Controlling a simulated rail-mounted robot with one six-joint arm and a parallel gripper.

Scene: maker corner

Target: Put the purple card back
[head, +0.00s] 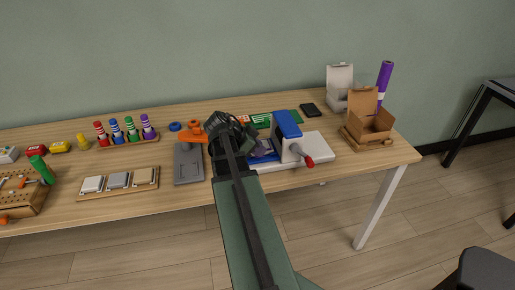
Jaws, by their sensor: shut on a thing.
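My arm reaches up from the bottom over the middle of the table. My gripper (228,128) is at its far end, seen from behind. Its fingertips are hidden by my own arm, and it appears shut on the purple card. A green card (261,121) and a red-orange card (243,119) lie behind the wrist, partly hidden.
The blue-and-white device (288,126) stands close right of my gripper. A grey plate (188,163) and an orange part (192,135) are close left. Open cardboard boxes (369,125) and a purple tube (384,78) stand at the right. Coloured pegs (130,129) stand further left.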

